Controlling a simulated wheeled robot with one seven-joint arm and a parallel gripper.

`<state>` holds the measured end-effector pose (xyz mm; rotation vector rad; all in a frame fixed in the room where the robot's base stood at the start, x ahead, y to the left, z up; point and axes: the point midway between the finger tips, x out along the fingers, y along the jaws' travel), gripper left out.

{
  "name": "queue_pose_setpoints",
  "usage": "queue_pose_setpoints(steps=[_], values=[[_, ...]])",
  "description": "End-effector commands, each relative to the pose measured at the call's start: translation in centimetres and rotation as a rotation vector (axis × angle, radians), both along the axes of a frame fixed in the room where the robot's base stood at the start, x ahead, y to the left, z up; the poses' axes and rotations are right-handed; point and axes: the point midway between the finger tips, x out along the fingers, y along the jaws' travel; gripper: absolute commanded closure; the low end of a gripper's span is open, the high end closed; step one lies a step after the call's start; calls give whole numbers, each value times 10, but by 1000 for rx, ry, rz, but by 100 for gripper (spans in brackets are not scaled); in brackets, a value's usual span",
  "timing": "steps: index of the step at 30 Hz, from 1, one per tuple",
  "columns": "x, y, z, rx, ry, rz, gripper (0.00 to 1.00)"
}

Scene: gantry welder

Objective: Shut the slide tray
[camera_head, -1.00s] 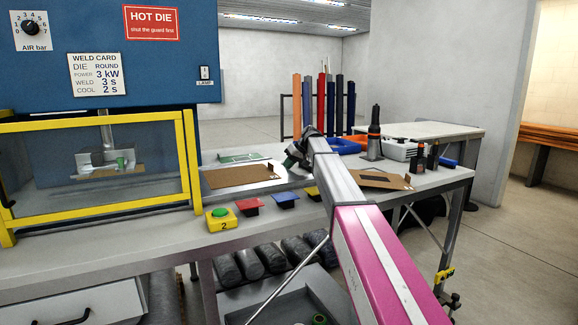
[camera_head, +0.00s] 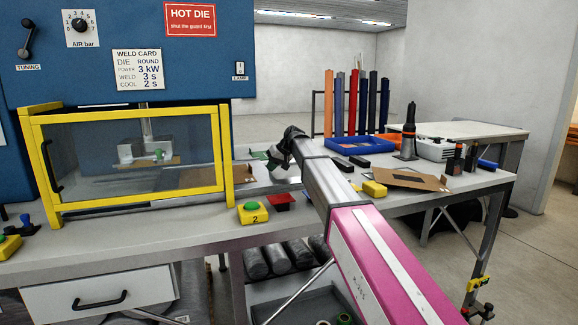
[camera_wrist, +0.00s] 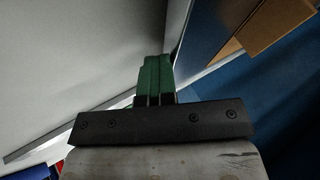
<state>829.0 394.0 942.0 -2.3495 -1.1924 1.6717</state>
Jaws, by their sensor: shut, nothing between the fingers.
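The slide tray (camera_head: 255,180) is a flat grey metal slide at the right side of the blue welder, partly hidden by the guard and my arm. A brown board (camera_head: 200,177) lies at its left, partly behind the yellow guard frame. My gripper (camera_head: 277,160) is at the right end of this area, pointing down-left. In the wrist view its green fingers (camera_wrist: 155,75) are together with nothing between them, close to a grey edge. A brown piece (camera_wrist: 275,25) shows at the upper right there. I cannot tell whether the fingers touch the tray.
The yellow-framed guard (camera_head: 226,160) stands left of my gripper. A blue bin (camera_head: 360,146), bottles and another brown board (camera_head: 412,180) occupy the right bench.

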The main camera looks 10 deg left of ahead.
Motion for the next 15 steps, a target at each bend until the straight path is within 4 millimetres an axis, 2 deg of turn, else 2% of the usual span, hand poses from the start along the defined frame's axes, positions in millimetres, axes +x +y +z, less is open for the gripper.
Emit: queue_pose_setpoints(steps=[1, 3, 15], values=[[-9, 15, 0, 1, 0, 5, 100], [-17, 33, 0, -1, 1, 5, 100], [-64, 132, 0, 1, 0, 5, 100]])
